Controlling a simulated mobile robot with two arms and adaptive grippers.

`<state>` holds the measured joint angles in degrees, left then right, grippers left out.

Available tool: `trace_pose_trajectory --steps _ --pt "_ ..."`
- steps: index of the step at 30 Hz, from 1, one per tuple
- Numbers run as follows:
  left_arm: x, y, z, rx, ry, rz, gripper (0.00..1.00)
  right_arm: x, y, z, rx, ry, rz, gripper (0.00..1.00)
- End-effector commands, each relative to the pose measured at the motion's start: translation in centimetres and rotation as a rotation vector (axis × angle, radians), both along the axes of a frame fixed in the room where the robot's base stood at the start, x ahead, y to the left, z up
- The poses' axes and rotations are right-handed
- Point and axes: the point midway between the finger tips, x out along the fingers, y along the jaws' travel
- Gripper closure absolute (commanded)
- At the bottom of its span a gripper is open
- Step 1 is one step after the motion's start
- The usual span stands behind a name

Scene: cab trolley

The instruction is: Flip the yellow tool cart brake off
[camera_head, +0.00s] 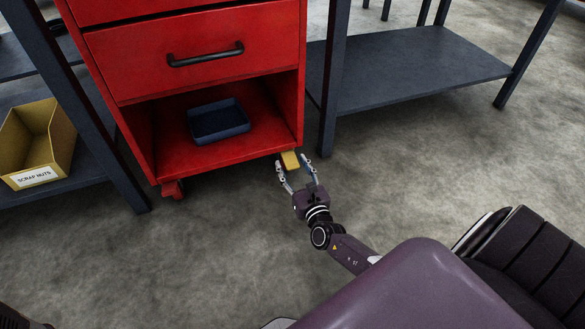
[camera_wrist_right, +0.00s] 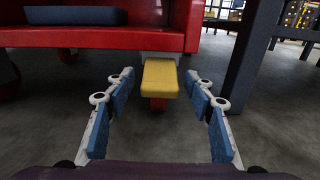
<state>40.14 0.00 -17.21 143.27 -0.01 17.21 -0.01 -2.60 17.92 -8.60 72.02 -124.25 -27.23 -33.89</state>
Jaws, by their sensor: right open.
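The yellow brake (camera_head: 290,160) sticks out from under the front right corner of the red tool cart (camera_head: 221,164). In the right wrist view the blue finger pads (camera_wrist_right: 163,108) stand either side of the line to the pedal, with clear gaps and no visible contact. My left gripper is not in view.
A dark blue tray (camera_head: 218,121) lies on the cart's lower shelf. A dark table (camera_head: 405,70) stands right of the cart, its leg close to the brake. A yellow "SCRAP NUTS" bin (camera_head: 38,145) sits on a shelf at left. The floor in front is clear.

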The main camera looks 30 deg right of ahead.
Motion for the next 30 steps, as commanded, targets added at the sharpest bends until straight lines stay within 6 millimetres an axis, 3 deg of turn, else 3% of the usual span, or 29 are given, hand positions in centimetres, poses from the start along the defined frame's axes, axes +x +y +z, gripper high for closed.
trace_pose_trajectory --steps 6,19,30 --pt "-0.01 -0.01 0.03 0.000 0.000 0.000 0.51 0.03 -0.01 0.03 0.000 0.000 0.000 0.52" --pt "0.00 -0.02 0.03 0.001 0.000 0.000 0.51 0.00 0.00 0.01 0.001 0.001 0.000 0.99" --pt "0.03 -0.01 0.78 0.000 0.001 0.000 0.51 -0.02 0.00 0.33 0.004 0.012 0.000 1.00"
